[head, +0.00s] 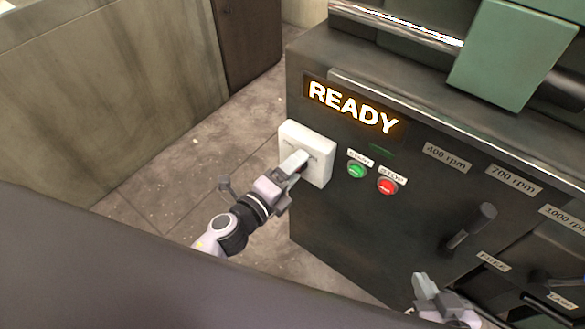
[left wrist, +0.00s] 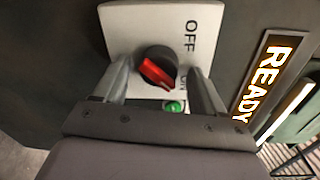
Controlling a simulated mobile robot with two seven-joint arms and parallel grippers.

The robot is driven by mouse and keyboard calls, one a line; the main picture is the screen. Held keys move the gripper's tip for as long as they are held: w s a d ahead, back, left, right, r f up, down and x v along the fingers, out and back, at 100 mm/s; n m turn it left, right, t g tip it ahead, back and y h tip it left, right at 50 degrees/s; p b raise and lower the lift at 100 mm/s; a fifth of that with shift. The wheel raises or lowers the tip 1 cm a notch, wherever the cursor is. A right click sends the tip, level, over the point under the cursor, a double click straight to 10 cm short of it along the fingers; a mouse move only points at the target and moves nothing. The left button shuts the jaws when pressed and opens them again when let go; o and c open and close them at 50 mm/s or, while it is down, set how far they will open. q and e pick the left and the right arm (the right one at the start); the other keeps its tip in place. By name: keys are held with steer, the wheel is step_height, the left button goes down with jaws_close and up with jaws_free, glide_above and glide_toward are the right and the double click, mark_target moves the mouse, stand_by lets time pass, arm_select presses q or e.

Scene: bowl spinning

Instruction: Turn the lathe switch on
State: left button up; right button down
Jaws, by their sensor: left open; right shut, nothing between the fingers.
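The lathe switch is a white box (head: 295,133) on the left of the dark machine front. In the left wrist view the white plate (left wrist: 140,22) carries a black round knob with a red handle (left wrist: 157,72), lying diagonally. OFF is printed at its upper right; ON is partly hidden below that. My right gripper (head: 425,283) is shut and empty, low in front of the machine.
A lit READY sign (head: 353,107) is above the switch. A green START button (head: 356,171) and a red STOP button (head: 387,186) are right of it. A black lever (head: 472,226) sticks out below the rpm labels. Open floor (head: 150,185) lies to the left.

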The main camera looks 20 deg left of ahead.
arm_select(q)
steer(key=v, duration=0.7)
arm_select(e)
steer(key=shift+a+r, duration=0.1)
stand_by(0.4)
arm_select(q)
steer(key=s+a+f+n+g+y, duration=0.15)
steer(key=s+n, duration=0.25)
steer(key=n, duration=0.6)
steer(key=s+f+n+g+y, duration=0.1)
steer(key=s+f+n+g, duration=0.2)
steer(key=n, duration=0.7)
steer(key=s+a+r+n+p, duration=0.1)
steer(key=s+r+p, duration=0.1)
steer(key=r+p, duration=0.5)
steer(key=s+a+r+n+g+y+p, duration=0.1)
steer(key=s+a+r+p, duration=0.1)
steer(key=r+p, duration=0.6)
steer(key=p, duration=0.6)
steer(key=shift+a+p, duration=0.15)
steer(key=shift+p, duration=0.2)
arm_select(e)
steer(key=s+d+r+h, duration=0.1)
steer(key=d+r, duration=0.3)
steer(key=r, duration=1)
steer(key=shift+s+r+m+g, duration=0.2)
steer(key=shift+s+m+g, duration=0.15)
steer(key=shift+s, duration=0.35)
